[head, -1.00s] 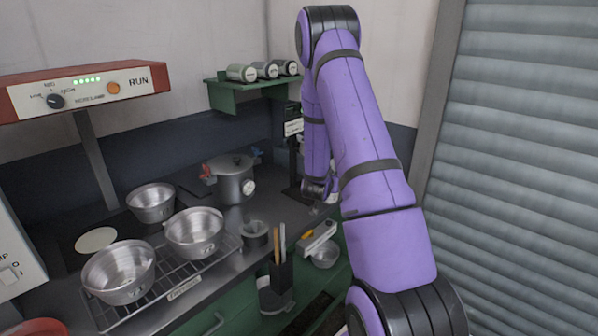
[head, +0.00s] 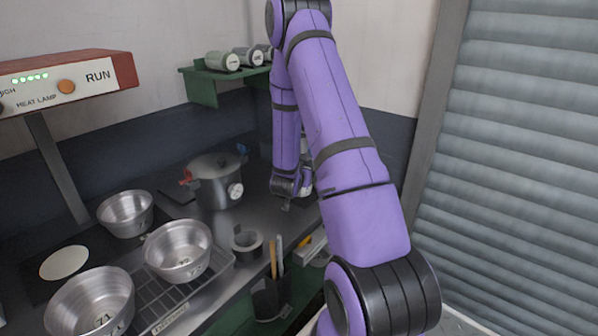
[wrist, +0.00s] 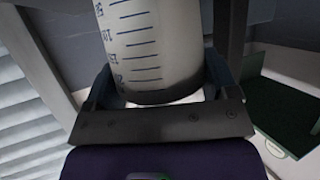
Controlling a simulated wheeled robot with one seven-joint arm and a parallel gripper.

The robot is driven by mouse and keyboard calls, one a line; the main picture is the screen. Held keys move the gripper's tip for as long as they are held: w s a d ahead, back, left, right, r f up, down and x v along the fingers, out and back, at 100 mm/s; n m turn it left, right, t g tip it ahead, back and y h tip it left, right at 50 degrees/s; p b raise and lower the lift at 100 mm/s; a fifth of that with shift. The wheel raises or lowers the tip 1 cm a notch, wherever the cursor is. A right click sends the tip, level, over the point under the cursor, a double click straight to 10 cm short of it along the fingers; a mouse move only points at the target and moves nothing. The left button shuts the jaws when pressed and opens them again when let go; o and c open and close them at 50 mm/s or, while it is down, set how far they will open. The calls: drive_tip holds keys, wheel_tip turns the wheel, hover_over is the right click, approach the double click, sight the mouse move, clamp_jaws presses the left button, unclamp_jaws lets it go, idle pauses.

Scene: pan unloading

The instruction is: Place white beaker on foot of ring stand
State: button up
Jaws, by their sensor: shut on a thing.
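The white beaker (wrist: 150,45) with blue graduation marks fills the upper middle of the wrist view. My gripper (wrist: 158,80) is shut on it, with one finger on each side of its wall. In the head view my gripper (head: 288,203) is over the back right of the counter, largely masked by my wrist. I cannot clearly make out the beaker in the head view. The ring stand is not clearly visible there; my purple arm covers the back right corner. Whether the beaker touches anything below it cannot be told.
A lidded pot (head: 216,182) stands left of my gripper. Steel bowls (head: 178,250) and a wire rack (head: 205,275) occupy the front left counter. A small grey cup (head: 247,243) is nearer. A green shelf (head: 205,88) with canisters hangs on the back wall.

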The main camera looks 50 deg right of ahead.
drive_tip(key=shift+a, duration=0.2)
drive_tip(key=shift+f, duration=0.15)
drive_tip(key=o, duration=0.9)
